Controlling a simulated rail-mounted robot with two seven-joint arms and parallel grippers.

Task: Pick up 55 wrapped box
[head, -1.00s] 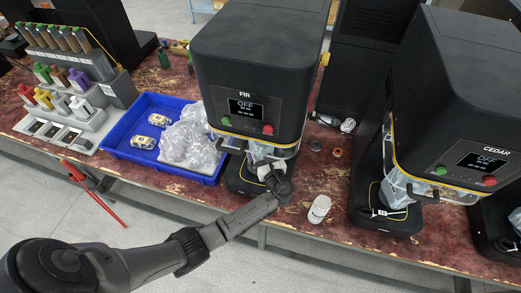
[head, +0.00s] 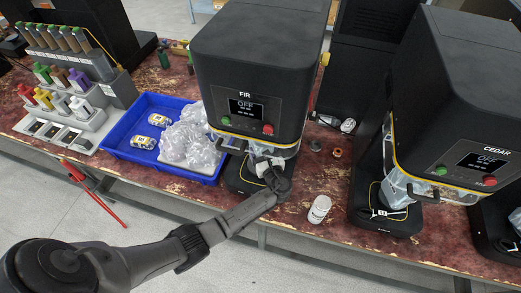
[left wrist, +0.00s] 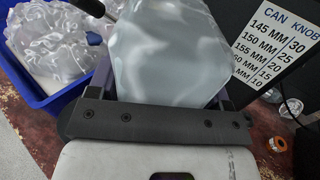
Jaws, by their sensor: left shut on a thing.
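A pale, shiny wrapped box (left wrist: 165,50) fills the top middle of the left wrist view, between the fingers of my left gripper (left wrist: 155,88). No number can be read on it. In the head view my left gripper (head: 266,170) is in the lower opening of the FIR seamer (head: 248,75). It is shut on the wrapped box, which is mostly hidden there by the machine and my wrist. My right gripper is not in view.
A blue bin (head: 206,179) with clear wrapped bundles (head: 190,143) and two yellow-labelled packs stands left of the seamer. A white bottle (head: 319,209) stands at the bench's front edge. The CEDAR seamer (head: 455,110) is to the right. Small rings lie between the machines.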

